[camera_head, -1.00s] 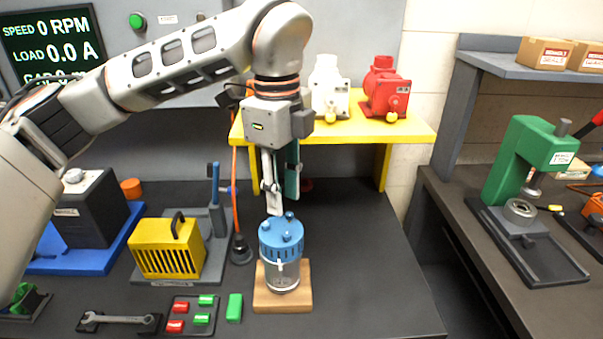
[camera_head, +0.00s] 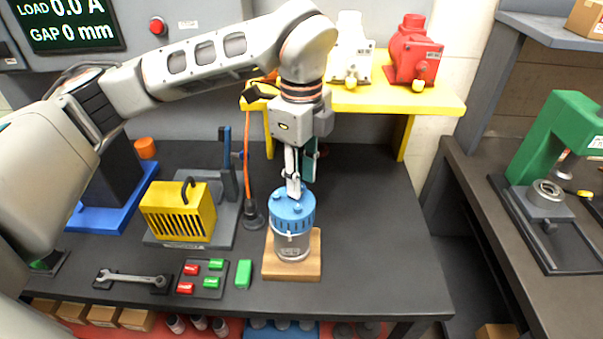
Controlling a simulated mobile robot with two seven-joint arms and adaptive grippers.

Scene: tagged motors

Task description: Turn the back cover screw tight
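The motor (camera_head: 292,245) stands upright on a wooden block (camera_head: 312,262), with a clear lower body and a blue cap (camera_head: 291,221) on top. The cap carries several small blue knobs; I cannot tell which of them is the back cover screw. My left gripper (camera_head: 301,189) points straight down right at the cap's top. Its pale finger is in front and its dark green finger behind; they look apart. The pale fingertip overlaps the knobs, and whether it touches one is unclear. My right gripper is out of view.
A yellow slotted box (camera_head: 178,216) and a blue-handled stand (camera_head: 225,180) are left. A wrench (camera_head: 132,278), a tray of red and green pieces (camera_head: 204,293) and a green block (camera_head: 243,274) lie in front. The yellow shelf (camera_head: 385,100) behind holds a red motor (camera_head: 412,52). The table's right is clear.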

